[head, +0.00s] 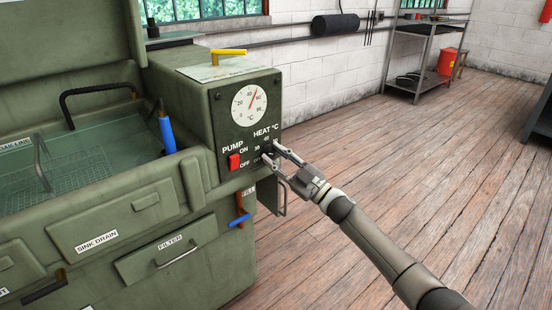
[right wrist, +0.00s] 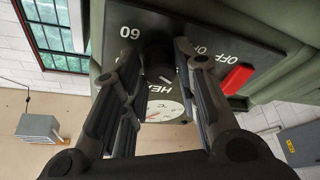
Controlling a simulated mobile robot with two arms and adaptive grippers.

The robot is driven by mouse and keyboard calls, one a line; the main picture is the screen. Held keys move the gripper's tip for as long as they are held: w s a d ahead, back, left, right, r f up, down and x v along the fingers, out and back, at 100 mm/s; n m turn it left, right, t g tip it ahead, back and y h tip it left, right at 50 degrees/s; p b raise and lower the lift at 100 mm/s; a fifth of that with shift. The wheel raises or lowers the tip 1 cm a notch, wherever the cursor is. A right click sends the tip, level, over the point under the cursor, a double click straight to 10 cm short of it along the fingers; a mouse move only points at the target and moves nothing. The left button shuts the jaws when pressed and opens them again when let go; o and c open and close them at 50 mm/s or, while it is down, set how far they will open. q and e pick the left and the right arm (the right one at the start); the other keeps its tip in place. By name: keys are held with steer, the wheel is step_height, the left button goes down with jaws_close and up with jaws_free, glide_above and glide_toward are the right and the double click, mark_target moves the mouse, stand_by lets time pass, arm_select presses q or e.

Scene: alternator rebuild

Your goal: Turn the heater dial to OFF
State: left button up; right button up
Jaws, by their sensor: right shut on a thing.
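The heater dial (right wrist: 160,65) is a dark knob on the black panel under the HEAT °C lettering. My right gripper (head: 268,152) reaches it from the right in the head view and hides most of it. In the right wrist view, the two fingers of my right gripper (right wrist: 157,62) are on either side of the knob, shut on it. My left gripper is not in view.
A red pump switch (head: 234,162) sits close left of the dial. The temperature gauge (head: 249,105) is above it. A yellow-handled lever (head: 229,53) stands on the housing top. A bracket (head: 282,198) hangs below the right finger. The wooden floor (head: 400,180) at right is clear.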

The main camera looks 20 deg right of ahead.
steer(key=n, duration=0.2)
steer(key=n+g, duration=0.1)
steer(key=n, duration=0.1)
steer(key=shift+w+d+r+y, duration=0.1)
steer(key=shift+d+r+y, duration=0.05)
steer(key=shift+y, duration=0.25)
steer(key=n+g+p, duration=0.1)
steer(key=n, duration=0.2)
steer(key=n+g+p, duration=0.1)
steer(key=n, duration=0.2)
steer(key=n+g+p, duration=0.1)
steer(key=n+p, duration=0.1)
steer(key=n, duration=0.1)
steer(key=shift+r+g, duration=0.25)
steer(key=shift+g, duration=0.15)
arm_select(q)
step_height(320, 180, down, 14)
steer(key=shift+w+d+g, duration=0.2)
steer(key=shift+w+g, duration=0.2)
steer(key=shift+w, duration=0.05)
arm_select(e)
steer(key=shift+n, duration=0.3)
steer(key=shift+c, duration=0.2)
steer(key=o, duration=1.1)
steer(key=shift+c, duration=0.2)
steer(key=shift+d+f, duration=0.1)
steer(key=v, duration=1.1)
steer(key=shift+s+d+r, duration=0.25)
steer(key=shift+s+r, duration=0.05)
steer(key=shift+s, duration=0.05)
